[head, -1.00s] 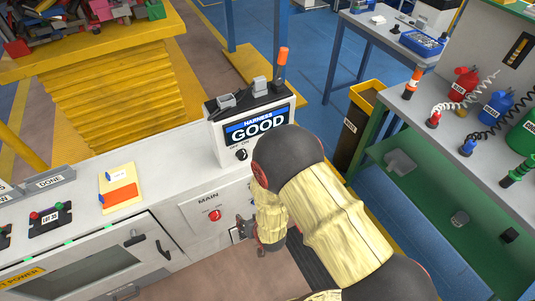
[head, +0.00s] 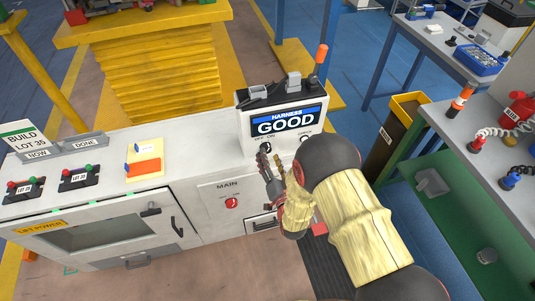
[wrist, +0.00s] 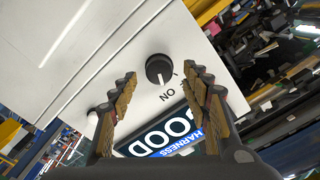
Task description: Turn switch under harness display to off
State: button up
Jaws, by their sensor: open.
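The harness display (head: 288,122) reads "GOOD" on a white box. A black round switch (wrist: 159,68) sits on the white face under the screen, with an "ON" label beside it on the screen side. A pale mark on the knob appears to face that label. My gripper (wrist: 160,77) is open, its two ridged fingers on either side of the switch in the wrist view, with nothing held. I cannot tell how far the tips are from it. In the head view my gripper (head: 272,165) is just below the box face and the switch is partly obscured.
A "MAIN" panel with a red knob (head: 232,203) is below left. A windowed cabinet door (head: 100,232) is farther left. A yellow bin (head: 398,128) and a green-framed bench stand right.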

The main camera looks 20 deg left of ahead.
aim_at(267, 151)
jog(key=shift+x, duration=1.55)
jog(key=shift+c, duration=0.6)
jog(key=c, duration=1)
